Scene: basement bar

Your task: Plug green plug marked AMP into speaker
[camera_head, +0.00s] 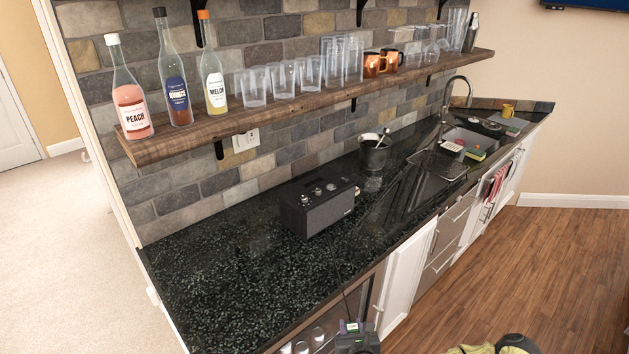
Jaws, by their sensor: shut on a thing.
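The speaker (316,213) is a black box with several silver knobs on its top panel. It stands on the dark speckled counter against the stone wall. My gripper (352,329) is at the bottom edge, in front of the counter and below its front edge, well apart from the speaker. It is shut on a small piece with a green tint, which looks like the green plug (351,327). Any AMP marking is too small to read. A thin dark line, perhaps a cable, rises just above the gripper. The speaker's socket cannot be made out.
A wooden shelf (200,128) with bottles and glasses overhangs the counter's back. A wall outlet (245,140) is behind. The counter (215,275) left of and before the speaker is clear.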

